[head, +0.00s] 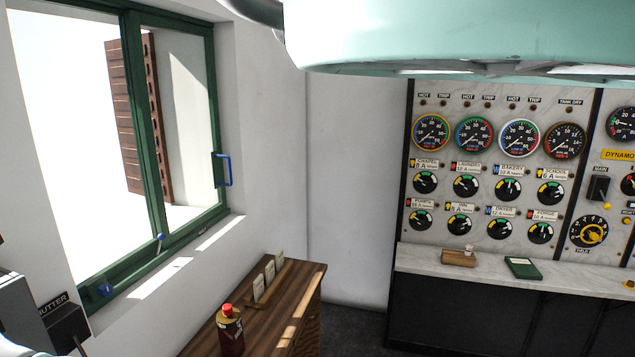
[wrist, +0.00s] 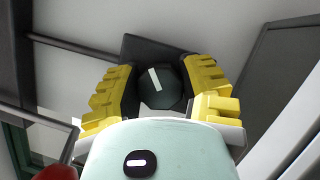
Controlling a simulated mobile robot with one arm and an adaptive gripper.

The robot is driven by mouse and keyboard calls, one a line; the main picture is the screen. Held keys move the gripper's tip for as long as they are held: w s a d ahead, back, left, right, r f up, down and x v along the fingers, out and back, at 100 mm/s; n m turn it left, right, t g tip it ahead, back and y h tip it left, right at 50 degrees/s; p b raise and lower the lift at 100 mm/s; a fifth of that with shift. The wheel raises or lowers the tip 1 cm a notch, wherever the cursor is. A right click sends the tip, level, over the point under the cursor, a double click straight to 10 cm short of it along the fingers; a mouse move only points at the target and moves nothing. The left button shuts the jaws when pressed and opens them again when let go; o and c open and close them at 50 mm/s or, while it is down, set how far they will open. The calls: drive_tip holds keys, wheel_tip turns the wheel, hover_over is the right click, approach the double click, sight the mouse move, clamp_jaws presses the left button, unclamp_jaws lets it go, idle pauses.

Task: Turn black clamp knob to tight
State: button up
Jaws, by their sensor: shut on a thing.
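The black clamp knob (wrist: 160,86) is in the middle of the wrist view. It is round and dark, with a white pointer line that leans to the upper left. My gripper (wrist: 163,88) has yellow fingers, one on each side of the knob, and is shut on it. A dark block lies behind the knob. No scale or word for tight is readable there. The head view does not clearly show the gripper or this knob.
In the head view a green-framed window (head: 133,120) is at left, with a dark box (head: 66,327) labelled "SHUTTER" below it. A wooden cabinet (head: 205,345) carries a red-capped bottle (head: 230,335). A marble gauge panel (head: 480,180) stands at right above a counter (head: 560,275).

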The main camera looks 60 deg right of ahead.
drive_tip(key=m+g, duration=0.1)
drive_tip(key=m, duration=0.2)
drive_tip(key=m+g, duration=0.1)
drive_tip(key=m, duration=0.1)
drive_tip(key=shift+m, duration=0.3)
drive_tip(key=shift+f+m+g, duration=0.2)
drive_tip(key=shift+m+g, duration=0.2)
drive_tip(key=shift+m, duration=0.4)
drive_tip(key=m+g+b, duration=0.1)
drive_tip(key=m+b, duration=0.2)
drive_tip(key=b, duration=0.1)
drive_tip(key=shift+f+y, duration=0.2)
drive_tip(key=shift+y, duration=0.2)
drive_tip(key=shift+m+g+b, duration=0.5)
drive_tip(key=shift+m+b, duration=0.2)
drive_tip(key=shift+b, duration=0.35)
drive_tip(key=shift+r, duration=0.1)
drive_tip(key=o, duration=1.2)
drive_tip(key=shift+r, duration=0.1)
